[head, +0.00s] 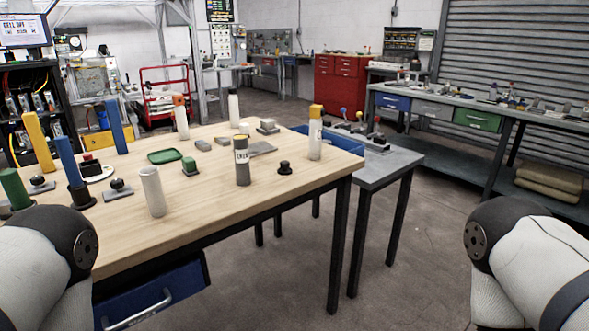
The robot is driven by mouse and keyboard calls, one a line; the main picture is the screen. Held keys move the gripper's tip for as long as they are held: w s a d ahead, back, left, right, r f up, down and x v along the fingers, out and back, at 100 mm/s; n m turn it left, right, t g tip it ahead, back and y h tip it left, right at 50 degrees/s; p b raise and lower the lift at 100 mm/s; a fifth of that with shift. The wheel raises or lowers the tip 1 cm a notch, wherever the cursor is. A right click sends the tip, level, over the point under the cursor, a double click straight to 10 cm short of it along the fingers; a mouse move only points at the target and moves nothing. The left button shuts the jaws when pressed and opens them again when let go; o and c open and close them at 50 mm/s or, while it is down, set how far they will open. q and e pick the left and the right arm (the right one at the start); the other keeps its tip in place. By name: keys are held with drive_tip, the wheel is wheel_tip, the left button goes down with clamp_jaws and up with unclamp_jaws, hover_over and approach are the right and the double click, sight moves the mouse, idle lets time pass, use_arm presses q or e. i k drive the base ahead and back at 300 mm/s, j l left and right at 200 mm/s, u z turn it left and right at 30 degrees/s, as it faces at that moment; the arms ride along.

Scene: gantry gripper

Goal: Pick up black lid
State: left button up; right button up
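A small black knobbed piece (285,168), which looks like the black lid, rests on the wooden table (215,215) near its right front edge. Other dark knobbed pieces sit on grey plates at the left, one near the blue post (118,188) and one farther left (37,182). Only links of my two arms show, at the lower left and lower right corners. Neither gripper is in view, and nothing touches the black lid.
A white cylinder (152,192), a yellow-capped bottle (315,138), a green tray (164,156) and tall blue and yellow posts stand on the table. A grey side table (395,165) with a blue bin (335,142) adjoins at the right. The floor at the right is clear.

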sight(285, 169)
drive_tip(key=i+l+u, duration=0.25)
drive_tip(key=l+u, duration=0.2)
drive_tip(key=i+l+u, duration=0.15)
drive_tip(key=l+u, duration=0.3)
drive_tip(key=l, duration=0.15)
drive_tip(key=l+u, duration=0.45)
drive_tip(key=l, duration=0.15)
drive_tip(key=l+u, duration=0.45)
drive_tip(key=l, duration=0.2)
drive_tip(key=k+l+u, duration=0.15)
drive_tip(key=l+u, duration=0.3)
drive_tip(key=l, duration=0.15)
